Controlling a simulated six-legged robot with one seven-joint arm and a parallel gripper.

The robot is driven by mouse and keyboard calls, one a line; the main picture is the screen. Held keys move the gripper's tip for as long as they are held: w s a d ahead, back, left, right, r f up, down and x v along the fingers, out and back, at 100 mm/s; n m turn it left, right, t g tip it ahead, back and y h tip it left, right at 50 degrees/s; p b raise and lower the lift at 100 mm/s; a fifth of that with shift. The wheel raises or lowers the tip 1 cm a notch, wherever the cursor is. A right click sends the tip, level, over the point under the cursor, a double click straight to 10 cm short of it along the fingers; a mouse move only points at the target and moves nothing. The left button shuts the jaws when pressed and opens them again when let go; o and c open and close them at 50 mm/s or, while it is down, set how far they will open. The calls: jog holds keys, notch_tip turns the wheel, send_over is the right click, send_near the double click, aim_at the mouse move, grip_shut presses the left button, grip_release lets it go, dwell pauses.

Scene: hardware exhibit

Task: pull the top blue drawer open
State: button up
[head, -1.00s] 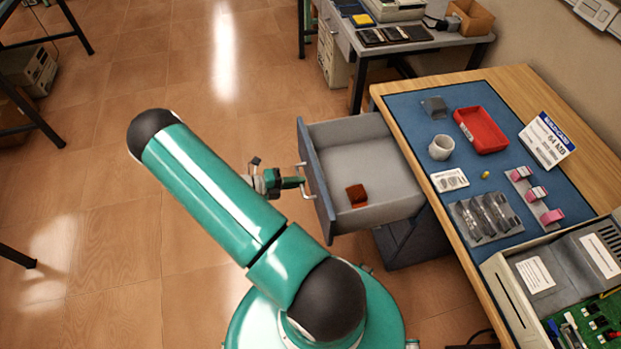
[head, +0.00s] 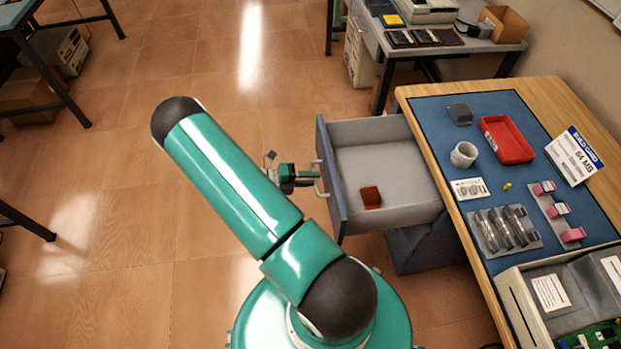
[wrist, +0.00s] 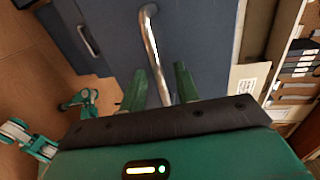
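The top blue drawer (head: 335,185) stands pulled out to the left from under the workbench, its grey inside showing. A small reddish-brown block (head: 371,196) lies in it. Its metal bar handle (head: 320,179) is on the left face. My gripper (head: 308,178) is at the handle. In the wrist view the handle (wrist: 151,45) runs between the two green fingers of my gripper (wrist: 159,85). The fingers are spread, with gaps showing beside the bar. The blue drawer front (wrist: 205,35) lies beyond. Finger contact with the bar cannot be made out.
A lower drawer handle (wrist: 88,41) shows in the wrist view. Another desk (head: 440,48) stands behind.

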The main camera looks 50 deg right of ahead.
jog(key=v, duration=1.3)
jog(key=shift+w+a, duration=0.2)
jog(key=shift+w, duration=0.05)
jog(key=shift+r, duration=0.15)
jog(key=a+r+m+t+y, duration=0.25)
jog(key=r+m, duration=0.25)
jog(key=r, duration=0.3)
jog(key=a+r+m+t+y, duration=0.2)
jog(key=a+r+m, duration=0.25)
jog(key=r, duration=0.35)
jog(key=a+r+m+t+y, duration=0.25)
jog(key=r+m, duration=0.25)
jog(key=r, duration=0.3)
jog(key=s+a+r+m+t+y, duration=0.4)
jog(key=s+a+r+m+t, duration=0.4)
jog(key=s+a+r+m, duration=0.3)
notch_tip(320, 180, up, 5)
jog(key=shift+s+f+m+t+y, duration=0.2)
jog(key=shift+s+m+t+y, duration=0.2)
jog(key=shift+s+m, duration=0.55)
jog(key=shift+w+d+m, duration=0.1)
jog(key=shift+w+m, duration=0.1)
jog(key=shift+m, duration=0.1)
